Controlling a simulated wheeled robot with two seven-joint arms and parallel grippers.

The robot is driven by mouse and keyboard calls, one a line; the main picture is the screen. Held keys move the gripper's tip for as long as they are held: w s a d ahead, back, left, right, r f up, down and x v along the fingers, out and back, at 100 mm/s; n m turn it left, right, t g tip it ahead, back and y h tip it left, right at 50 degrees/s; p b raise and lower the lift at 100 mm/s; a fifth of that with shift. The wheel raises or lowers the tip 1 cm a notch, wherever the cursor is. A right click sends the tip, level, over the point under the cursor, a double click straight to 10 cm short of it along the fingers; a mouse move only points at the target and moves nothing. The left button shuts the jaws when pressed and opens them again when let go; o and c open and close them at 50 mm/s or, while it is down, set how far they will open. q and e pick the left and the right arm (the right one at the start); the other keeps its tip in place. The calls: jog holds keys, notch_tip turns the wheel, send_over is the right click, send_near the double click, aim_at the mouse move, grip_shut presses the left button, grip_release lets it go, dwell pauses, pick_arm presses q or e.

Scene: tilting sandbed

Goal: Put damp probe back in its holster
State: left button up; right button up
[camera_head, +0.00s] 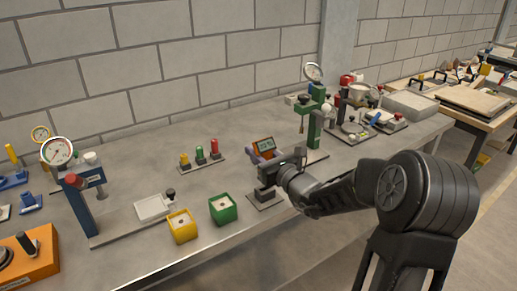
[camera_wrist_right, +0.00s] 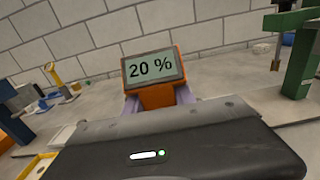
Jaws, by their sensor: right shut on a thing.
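The damp probe (camera_head: 264,146) has an orange body and a grey screen; in the right wrist view its screen (camera_wrist_right: 153,68) reads 20 %. My right gripper (camera_head: 268,158) is shut on the probe, with pale lavender parts on both sides of its body. Just below stands a small dark stand (camera_head: 267,194) on a flat base plate, which may be the holster. The gripper hides where probe and stand would meet, so I cannot tell whether they touch. The probe's lower end is hidden. My left gripper is not in view.
A green stand (camera_head: 315,121) with a gauge is close behind on the right. Green (camera_head: 223,209) and yellow (camera_head: 182,226) boxes stand to the left. Red, green and yellow pieces sit on a strip (camera_head: 201,164) behind. A blue gauge press (camera_head: 76,196) stands far left.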

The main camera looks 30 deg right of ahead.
jog(key=shift+f, duration=0.45)
jog(key=shift+f+b, duration=0.25)
jog(key=shift+b, duration=0.3)
jog(key=shift+f, duration=0.2)
dwell(0.6)
jog(key=shift+f+b, duration=1.5)
jog(key=shift+b, duration=0.3)
jog(key=o, duration=1.2)
jog(key=s+b, duration=0.1)
jog(key=s, duration=0.6)
jog(key=shift+s, duration=0.4)
